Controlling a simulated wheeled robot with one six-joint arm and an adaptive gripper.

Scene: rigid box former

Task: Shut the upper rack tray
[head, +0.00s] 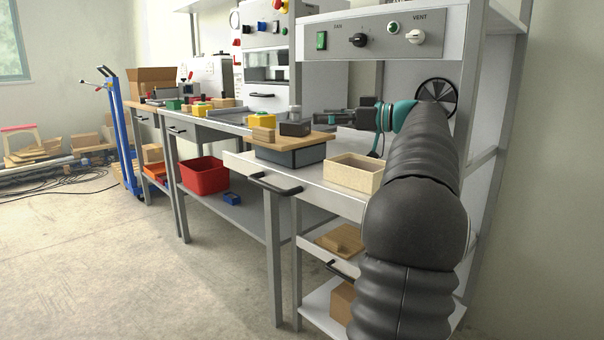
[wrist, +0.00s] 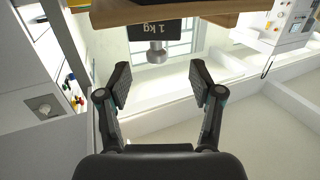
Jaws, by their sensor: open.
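The upper rack tray (head: 326,194) stands pulled out of the rack at the right in the head view, with a black bar handle (head: 274,185) on its front. On it are a dark grey box (head: 290,158) under a wooden board (head: 318,137), and a cream open box (head: 352,172). My gripper (head: 320,117) is open and empty above the board, pointing left, apart from the handle. In the wrist view my gripper (wrist: 160,72) frames a dark 1 kg weight (wrist: 153,32), seen upside down beyond the fingertips. The handle is not clear in the wrist view.
A lower tray holds wooden pieces (head: 340,238). A red bin (head: 203,176) stands on the bench's lower shelf. The floor in front is clear.

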